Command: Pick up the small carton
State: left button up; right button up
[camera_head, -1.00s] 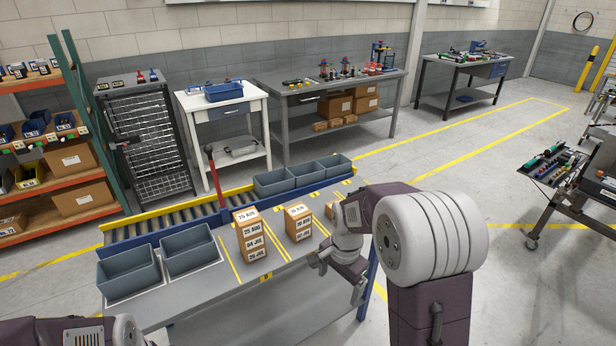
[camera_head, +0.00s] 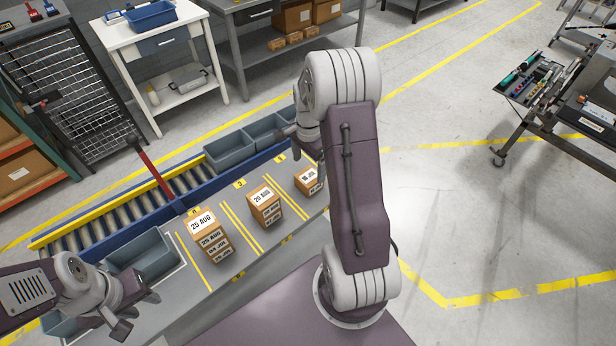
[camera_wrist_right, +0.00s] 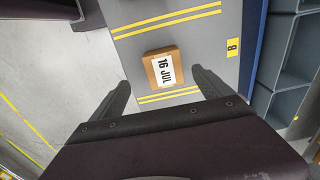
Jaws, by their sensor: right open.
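The small carton (camera_head: 309,181) is a brown box with a white date label, standing on the grey bench beside my right arm. In the right wrist view the small carton (camera_wrist_right: 163,67), labelled "16 JUL", lies just beyond and between the fingertips of my right gripper (camera_wrist_right: 160,82). That gripper is open and empty. In the head view my right gripper (camera_head: 296,143) is above the bench near the carton, partly hidden by my own arm. My left gripper (camera_head: 137,312) is open and empty at the lower left, over the near-left end of the bench by the grey bins.
A roller conveyor (camera_head: 110,217) and grey bins (camera_head: 231,153) run behind.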

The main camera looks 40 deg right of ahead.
aim_at(309, 176)
jog(key=f, duration=0.2)
jog(key=w+f, duration=0.1)
jog(key=f, duration=0.1)
jog(key=shift+d+f+p, duration=0.15)
jog(key=shift+d+p, duration=0.05)
jog(key=shift+p, duration=0.1)
jog(key=shift+w+d+f, duration=0.1)
jog(key=shift+w+f, duration=0.1)
jog(key=shift+w, duration=0.05)
jog(key=shift+s+f, duration=0.15)
jog(key=shift+f, duration=0.05)
jog(key=f, duration=0.1)
jog(key=f+p, duration=0.1)
jog(key=f, duration=0.1)
jog(key=shift+s+f, duration=0.3)
jog(key=shift+s, duration=0.1)
jog(key=shift+w+f, duration=0.15)
jog(key=shift+f, duration=0.2)
jog(key=shift+w+d+f, duration=0.1)
jog(key=shift+w, duration=0.1)
jog(key=shift+s, duration=0.2)
jog(key=c, duration=1.8)
pick_arm(q)
jog(key=shift+w+d+r, duration=0.2)
jog(key=shift+w+r, duration=0.3)
jog(key=shift+r, duration=0.35)
pick_arm(e)
jog(key=shift+w, duration=0.1)
